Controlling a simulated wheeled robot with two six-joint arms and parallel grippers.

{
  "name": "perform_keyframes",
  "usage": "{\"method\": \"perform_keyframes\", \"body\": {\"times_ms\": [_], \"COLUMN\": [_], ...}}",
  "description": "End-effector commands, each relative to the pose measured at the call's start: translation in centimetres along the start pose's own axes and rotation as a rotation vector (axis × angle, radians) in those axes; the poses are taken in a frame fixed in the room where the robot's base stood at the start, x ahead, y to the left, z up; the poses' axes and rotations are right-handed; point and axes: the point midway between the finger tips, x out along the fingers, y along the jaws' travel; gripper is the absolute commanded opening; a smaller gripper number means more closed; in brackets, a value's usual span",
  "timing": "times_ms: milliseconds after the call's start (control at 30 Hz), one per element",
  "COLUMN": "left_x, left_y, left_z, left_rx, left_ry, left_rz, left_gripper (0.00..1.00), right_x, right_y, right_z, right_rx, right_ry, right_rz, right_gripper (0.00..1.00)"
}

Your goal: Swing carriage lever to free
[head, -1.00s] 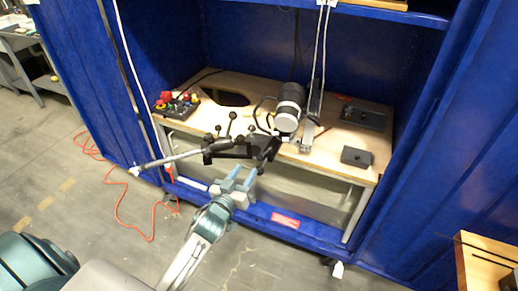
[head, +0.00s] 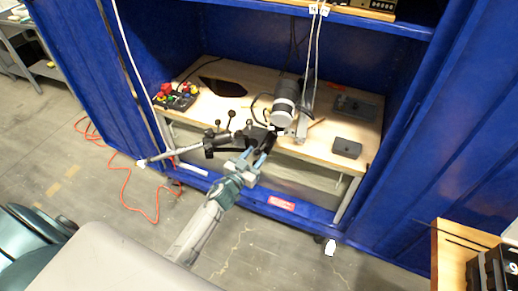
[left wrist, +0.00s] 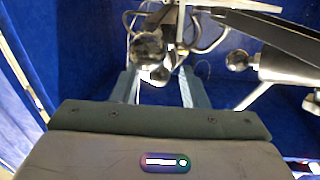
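The carriage assembly (head: 225,143) sits at the bench's front edge, with dark arms and several ball-ended levers. A black handle (head: 268,142) slopes down from below the grey-and-white thruster cylinder (head: 285,98). I cannot tell for certain which lever is the carriage lever. My left gripper (head: 253,162) is just in front of the assembly, close to that handle. In the left wrist view my left gripper (left wrist: 157,88) has its fingers apart. A small dark knob (left wrist: 160,75) shows between them, with a larger ball knob (left wrist: 147,47) beyond; contact cannot be seen. My right gripper is not in view.
Blue cabinet walls (head: 420,140) enclose the wooden bench (head: 225,105). A control box with coloured buttons (head: 176,97) stands at left; a dark block (head: 347,148) is at right. A long rod (head: 170,153) juts left from the assembly. The floor in front is open.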

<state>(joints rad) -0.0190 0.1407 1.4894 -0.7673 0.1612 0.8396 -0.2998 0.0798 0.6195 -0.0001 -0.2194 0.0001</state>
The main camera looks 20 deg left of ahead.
Motion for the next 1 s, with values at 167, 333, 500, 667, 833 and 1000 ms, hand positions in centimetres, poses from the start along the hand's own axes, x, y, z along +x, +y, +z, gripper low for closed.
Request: {"method": "perform_keyframes", "body": {"times_ms": [167,333,500,667,833,1000], "left_x": [2.3,3.1,3.1,3.1,3.1,3.1], "left_y": [0.0,0.0,0.0,0.0,0.0,0.0], "left_z": [0.0,0.0,0.0,0.0,0.0,0.0], "left_rx": [0.001,0.0,0.0,0.0,0.0,0.0], "left_ry": [0.001,0.0,0.0,0.0,0.0,0.0], "left_rz": [0.0,0.0,0.0,0.0,0.0,-0.001], "left_gripper": [0.4,0.4,0.4,0.24,0.0,0.0], "right_x": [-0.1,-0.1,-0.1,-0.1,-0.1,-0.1], "right_y": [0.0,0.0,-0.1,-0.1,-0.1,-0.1], "right_z": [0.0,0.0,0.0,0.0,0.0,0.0], "right_rx": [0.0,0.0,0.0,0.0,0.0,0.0], "right_ry": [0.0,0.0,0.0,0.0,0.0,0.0], "right_rz": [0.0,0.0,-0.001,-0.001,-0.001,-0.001], "right_gripper": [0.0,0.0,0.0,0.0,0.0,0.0]}}
